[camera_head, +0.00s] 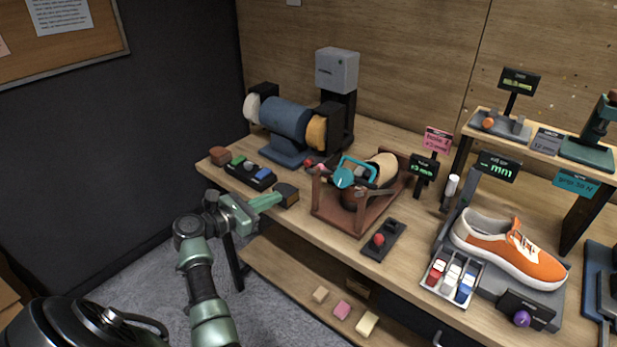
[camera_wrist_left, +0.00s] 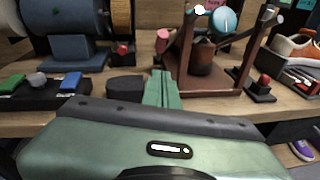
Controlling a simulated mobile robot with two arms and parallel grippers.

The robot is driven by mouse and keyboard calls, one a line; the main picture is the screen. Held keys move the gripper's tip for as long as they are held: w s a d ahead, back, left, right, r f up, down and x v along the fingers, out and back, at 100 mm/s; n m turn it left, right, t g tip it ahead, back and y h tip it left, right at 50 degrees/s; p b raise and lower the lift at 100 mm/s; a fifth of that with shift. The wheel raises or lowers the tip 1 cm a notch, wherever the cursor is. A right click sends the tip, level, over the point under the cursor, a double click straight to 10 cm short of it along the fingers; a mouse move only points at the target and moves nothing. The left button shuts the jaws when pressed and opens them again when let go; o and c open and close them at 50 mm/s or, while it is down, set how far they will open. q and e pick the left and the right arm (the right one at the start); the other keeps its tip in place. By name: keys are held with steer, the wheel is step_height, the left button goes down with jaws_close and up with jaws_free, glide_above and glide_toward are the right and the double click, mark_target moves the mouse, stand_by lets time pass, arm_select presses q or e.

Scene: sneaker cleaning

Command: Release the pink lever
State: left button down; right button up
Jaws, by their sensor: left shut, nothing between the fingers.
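A small pink knob (camera_head: 321,167), which looks like the pink lever's end, is at the left side of the brown wooden stand (camera_head: 330,222). It also shows in the left wrist view (camera_wrist_left: 163,38), just beyond my fingertips and apart from them. My left gripper (camera_head: 277,197) is shut and empty, with its green fingers together near the table's front edge. In the left wrist view the shut fingers (camera_wrist_left: 162,76) point toward the pink knob and stand. The lever's lower part is hard to make out. My right gripper is not in view.
A dark block (camera_head: 287,195) is close beside my left fingertips. The blue grinder (camera_head: 287,117) stands behind, with a red knob (camera_wrist_left: 122,48) at its base. A button panel (camera_head: 252,174) is left. A red-knobbed box (camera_head: 383,241) and an orange sneaker (camera_head: 510,247) are right.

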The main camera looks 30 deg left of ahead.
arm_select(q)
steer(key=x, duration=0.9)
steer(key=shift+w+d+p, duration=0.15)
steer(key=shift+w+p, duration=0.25)
steer(key=shift+w+d+r+p, duration=0.15)
steer(key=shift+w+r+p, duration=0.15)
steer(key=shift+w, duration=0.25)
steer(key=shift+w+d+r+p, duration=0.2)
steer(key=shift+w+r, duration=0.15)
steer(key=shift+w, duration=0.15)
steer(key=shift+w+d+r+p, duration=0.2)
steer(key=shift+w+r, duration=0.15)
steer(key=shift+w, duration=0.2)
